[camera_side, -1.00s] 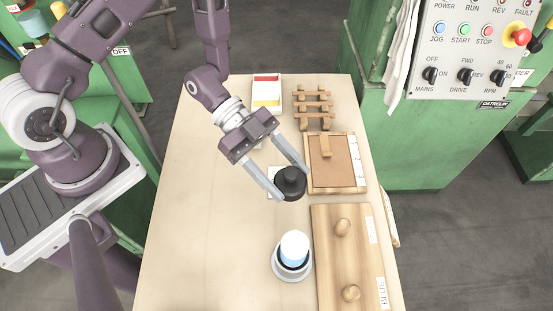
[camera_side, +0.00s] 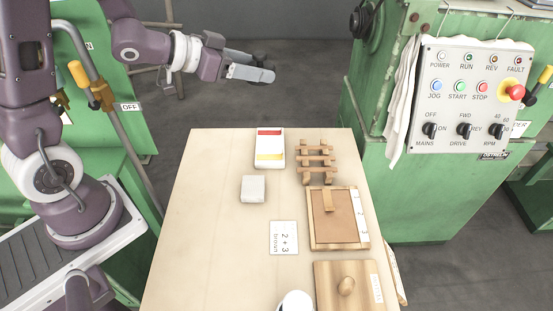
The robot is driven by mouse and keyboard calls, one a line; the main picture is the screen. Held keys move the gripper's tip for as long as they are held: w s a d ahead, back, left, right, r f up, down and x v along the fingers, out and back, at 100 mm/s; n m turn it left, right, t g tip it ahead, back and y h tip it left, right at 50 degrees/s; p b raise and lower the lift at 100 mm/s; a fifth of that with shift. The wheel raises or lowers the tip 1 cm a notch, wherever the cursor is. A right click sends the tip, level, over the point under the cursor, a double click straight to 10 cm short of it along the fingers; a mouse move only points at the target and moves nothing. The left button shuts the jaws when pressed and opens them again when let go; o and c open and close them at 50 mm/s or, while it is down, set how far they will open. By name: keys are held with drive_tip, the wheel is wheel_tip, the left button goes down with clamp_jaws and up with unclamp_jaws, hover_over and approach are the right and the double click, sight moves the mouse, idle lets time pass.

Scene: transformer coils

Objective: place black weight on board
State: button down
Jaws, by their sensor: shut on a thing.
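My gripper (camera_side: 262,70) is raised past the far edge of the table, at the top middle of the side view. It is shut on the black weight (camera_side: 260,57), which is partly hidden behind a grey finger. A framed wooden board (camera_side: 325,233) with a brown panel, a small wooden piece on it and a numbered white strip lies at the table's right side. A second wooden board (camera_side: 330,293) with a round knob lies nearer and is cut off by the picture's bottom edge. The gripper and weight are well away from both boards.
On the table (camera_side: 200,240) are a white card marked 2 + 3 (camera_side: 284,238), a pale block (camera_side: 253,189), a red, white and yellow box (camera_side: 270,148) and a wooden rack (camera_side: 316,160). A white-topped object (camera_side: 295,302) is cut off below. The table's left side is clear.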

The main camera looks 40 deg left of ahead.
drive_tip(key=shift+w+d+f, duration=0.1)
drive_tip(key=shift+w+d, duration=0.15)
drive_tip(key=shift+d, duration=0.05)
drive_tip(key=w+d+f+m+g+h, duration=0.3)
drive_tip(key=d+f+m+h, duration=0.3)
drive_tip(key=d, duration=0.4)
drive_tip(key=m+g+h, duration=0.3)
drive_tip(key=m+g, duration=0.5)
drive_tip(key=g, duration=0.1)
hover_over(331, 225)
wheel_tip(331, 225, down, 11)
drive_tip(key=shift+m, duration=0.3)
wheel_tip(331, 225, down, 9)
drive_tip(key=shift+f, duration=0.45)
drive_tip(key=shift+f, duration=0.15)
drive_tip(key=shift+c, duration=2.3)
unclamp_jaws()
